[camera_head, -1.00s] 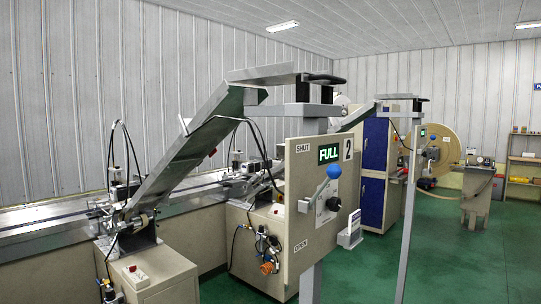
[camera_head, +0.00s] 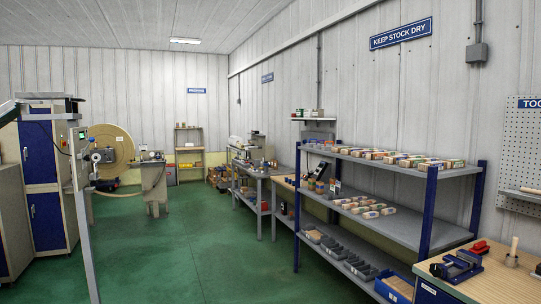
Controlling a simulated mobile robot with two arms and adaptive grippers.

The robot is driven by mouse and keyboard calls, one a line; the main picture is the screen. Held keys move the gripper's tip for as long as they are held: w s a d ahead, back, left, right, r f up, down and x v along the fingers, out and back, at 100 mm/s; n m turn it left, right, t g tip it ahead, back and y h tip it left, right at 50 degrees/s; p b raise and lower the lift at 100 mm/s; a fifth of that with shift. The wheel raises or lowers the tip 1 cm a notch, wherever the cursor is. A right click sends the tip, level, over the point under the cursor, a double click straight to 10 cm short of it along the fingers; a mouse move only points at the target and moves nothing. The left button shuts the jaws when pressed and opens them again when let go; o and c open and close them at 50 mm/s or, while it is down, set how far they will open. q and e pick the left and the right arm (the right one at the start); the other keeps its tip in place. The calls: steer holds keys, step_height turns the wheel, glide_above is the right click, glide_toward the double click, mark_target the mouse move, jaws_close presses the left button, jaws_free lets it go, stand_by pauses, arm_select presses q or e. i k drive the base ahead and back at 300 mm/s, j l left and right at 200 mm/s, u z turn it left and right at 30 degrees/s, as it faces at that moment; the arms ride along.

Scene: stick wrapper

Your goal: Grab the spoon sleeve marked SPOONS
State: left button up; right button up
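Several small wrapped packs with coloured ends lie in a row on the top shelf (camera_head: 392,157) of a blue-posted grey rack at the right. More packs (camera_head: 364,206) lie on its middle shelf. Their labels are too small to read, so I cannot tell whether any is a spoon sleeve marked SPOONS. Neither of my grippers is in view.
A wooden workbench (camera_head: 490,280) with a blue vise (camera_head: 457,266) stands at the lower right. Dark trays and a blue bin (camera_head: 396,287) are on the rack's bottom shelf. A blue cabinet (camera_head: 46,212) stands at the left. The green floor (camera_head: 190,255) between is clear.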

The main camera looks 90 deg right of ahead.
mark_target(375, 156)
steer(key=z, duration=3.5)
steer(key=i+j, duration=1.35)
steer(key=i, duration=0.25)
steer(key=i+j, duration=0.7)
steer(key=i, duration=0.1)
